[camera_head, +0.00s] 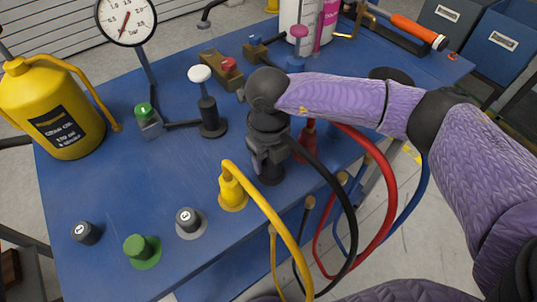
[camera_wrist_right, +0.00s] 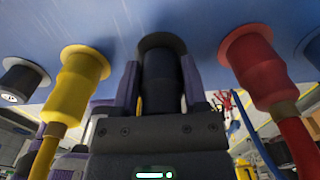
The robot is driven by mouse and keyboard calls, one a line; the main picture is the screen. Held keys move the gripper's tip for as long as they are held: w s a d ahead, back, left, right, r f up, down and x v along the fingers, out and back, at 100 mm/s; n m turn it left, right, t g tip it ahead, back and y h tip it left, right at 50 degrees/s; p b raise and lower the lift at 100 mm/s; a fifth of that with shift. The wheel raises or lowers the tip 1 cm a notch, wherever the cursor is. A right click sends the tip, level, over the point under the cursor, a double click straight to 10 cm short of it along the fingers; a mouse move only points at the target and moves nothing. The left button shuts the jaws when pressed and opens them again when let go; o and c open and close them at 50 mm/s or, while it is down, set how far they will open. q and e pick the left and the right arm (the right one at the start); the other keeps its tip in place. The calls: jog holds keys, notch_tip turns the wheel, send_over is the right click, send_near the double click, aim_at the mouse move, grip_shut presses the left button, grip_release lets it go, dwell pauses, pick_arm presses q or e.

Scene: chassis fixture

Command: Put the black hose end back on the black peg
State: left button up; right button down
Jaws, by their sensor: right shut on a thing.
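My right gripper (camera_head: 268,160) points down at the blue table, between the yellow and red hose ends. In the right wrist view its two fingers (camera_wrist_right: 160,95) are closed on both sides of the black hose end (camera_wrist_right: 163,78). The black hose (camera_head: 335,190) curves from the gripper toward the lower right. A dark round base (camera_wrist_right: 160,42) on the blue surface lies in line with the hose end. The black peg itself is hidden, and I cannot tell whether the hose end is fully seated. My left gripper is not in view.
The yellow hose end (camera_head: 232,187) stands close left of the gripper, the red hose end (camera_wrist_right: 259,68) close on the other side. Black knobs (camera_head: 188,219), a green knob (camera_head: 141,248), a white-topped valve (camera_head: 204,100) and a yellow can (camera_head: 52,110) stand on the table (camera_head: 120,185).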

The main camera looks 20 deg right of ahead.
jog(key=shift+f, duration=0.4)
jog(key=shift+c, duration=0.2)
grip_release()
jog(key=shift+r, duration=0.15)
notch_tip(320, 180, up, 6)
jog(key=p, duration=0.4)
jog(key=shift+p, duration=0.3)
